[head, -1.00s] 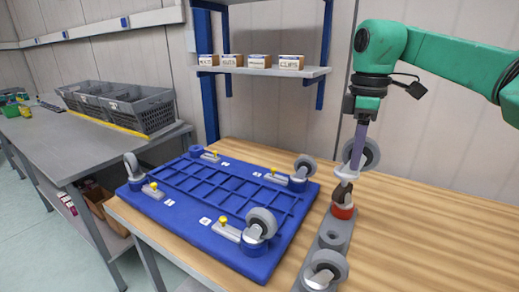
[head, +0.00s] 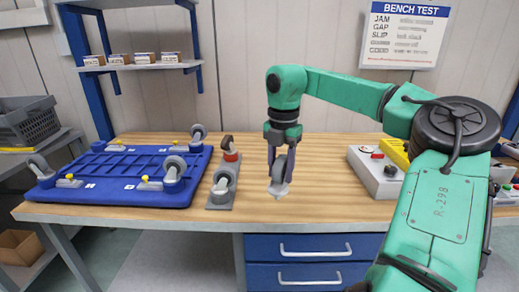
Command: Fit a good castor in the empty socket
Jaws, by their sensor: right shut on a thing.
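The blue dolly frame (head: 125,192) lies on the left of the bench. Grey castors stand at its front left (head: 40,167), front right (head: 175,168) and back right (head: 198,133) corners. The back left socket (head: 98,147) shows no castor. My right gripper (head: 281,172) is shut on a grey castor (head: 279,187), held over the bench right of the grey rack (head: 220,204). The rack carries another grey castor (head: 223,184) in front and a red-collared part with a brown top (head: 230,150) behind. My left gripper is out of view.
A grey box (head: 372,179) with a red button and a yellow box (head: 395,153) stand on the right of the bench. A "BENCH TEST" sign (head: 404,35) hangs above. A shelf (head: 138,67) with small cartons is at back left. Bare wood surrounds the held castor.

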